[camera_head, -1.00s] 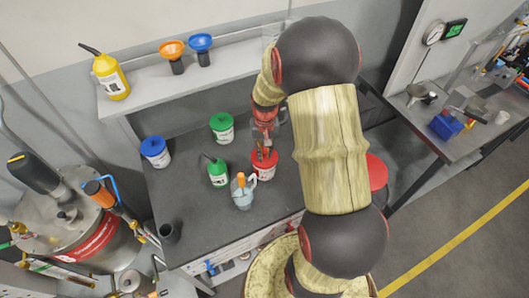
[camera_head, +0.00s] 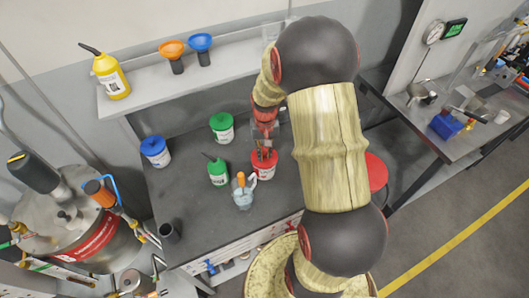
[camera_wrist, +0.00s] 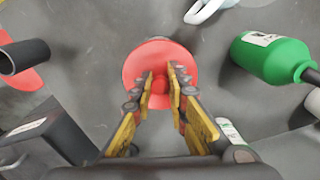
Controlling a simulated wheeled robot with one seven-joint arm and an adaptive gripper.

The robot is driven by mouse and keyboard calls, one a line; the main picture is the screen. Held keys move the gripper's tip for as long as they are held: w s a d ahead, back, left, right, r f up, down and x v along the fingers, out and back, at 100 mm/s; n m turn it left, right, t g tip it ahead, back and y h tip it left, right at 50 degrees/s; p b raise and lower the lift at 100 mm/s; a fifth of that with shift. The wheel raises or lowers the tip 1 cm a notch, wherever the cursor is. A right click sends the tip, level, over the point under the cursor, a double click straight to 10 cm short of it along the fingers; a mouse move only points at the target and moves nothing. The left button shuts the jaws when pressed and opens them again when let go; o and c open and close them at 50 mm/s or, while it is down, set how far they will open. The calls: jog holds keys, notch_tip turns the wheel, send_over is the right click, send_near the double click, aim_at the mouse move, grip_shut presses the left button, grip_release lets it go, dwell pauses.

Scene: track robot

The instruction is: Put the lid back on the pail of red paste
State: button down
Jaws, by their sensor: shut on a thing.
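The red paste pail (camera_head: 264,173), white-labelled, stands upright on the grey bench in the head view. The red round lid (camera_wrist: 136,68) is directly below my gripper in the wrist view and covers the view of the pail's mouth. My gripper (camera_wrist: 161,84) is shut on the lid's small red knob, with its yellow-padded fingers on both sides. In the head view my gripper (camera_head: 264,151) points down over the pail, and the lid is at its top. I cannot tell whether the lid is fully seated.
A green bottle (camera_head: 218,173) and a clear bottle with an orange top (camera_head: 242,193) stand close left of the pail. A green-lidded pail (camera_head: 222,127) and a blue-lidded pail (camera_head: 155,151) stand farther off. A red stool (camera_head: 377,172) is to the right.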

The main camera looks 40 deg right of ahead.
jog(key=c, duration=1.7)
grip_release()
jog(key=shift+o, duration=0.8)
jog(key=o, duration=0.4)
jog(key=shift+c, duration=0.2)
jog(key=shift+r, duration=0.1)
jog(key=shift+r+p, duration=2.4)
jog(key=shift+r, duration=1.05)
jog(key=shift+c, duration=0.6)
grip_shut()
